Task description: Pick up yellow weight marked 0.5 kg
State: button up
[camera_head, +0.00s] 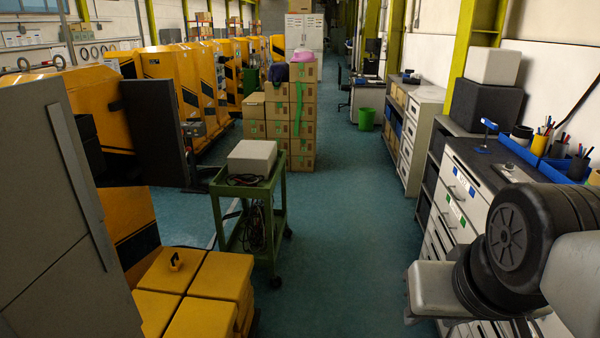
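No 0.5 kg marking can be read anywhere in view. A small yellow piece with a dark, loop-like opening (175,262) stands on top of the yellow blocks (218,274) at the lower left. I cannot tell whether it is a weight or a handle on a block. My gripper is not in view. Black and light grey parts at the lower right seem to be my own arm.
A green trolley (274,211) carrying a pale box (251,157) stands left of centre. A tall grey cabinet (55,215) blocks the left. Stacked cartons (303,118) stand beyond. A workbench (468,190) lines the right. The blue-green floor (345,250) between is clear.

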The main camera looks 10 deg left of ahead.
aim_at(176, 264)
jog(key=i, duration=0.8)
jog(key=i+u, duration=0.15)
jog(key=i, duration=0.6)
jog(key=i+u, duration=0.3)
jog(key=u, duration=0.15)
jog(key=i+l+u, duration=0.2)
jog(key=u, duration=0.2)
jog(key=i+l+u, duration=0.3)
jog(key=u, duration=0.15)
jog(key=i+l+u, duration=0.1)
jog(key=i+u, duration=0.15)
jog(key=u, duration=0.15)
jog(key=i+l+u, duration=0.15)
jog(key=u, duration=0.2)
jog(key=i+l+u, duration=0.25)
jog(key=u, duration=0.15)
jog(key=i+l+u, duration=0.15)
jog(key=u, duration=0.25)
jog(key=l, duration=0.1)
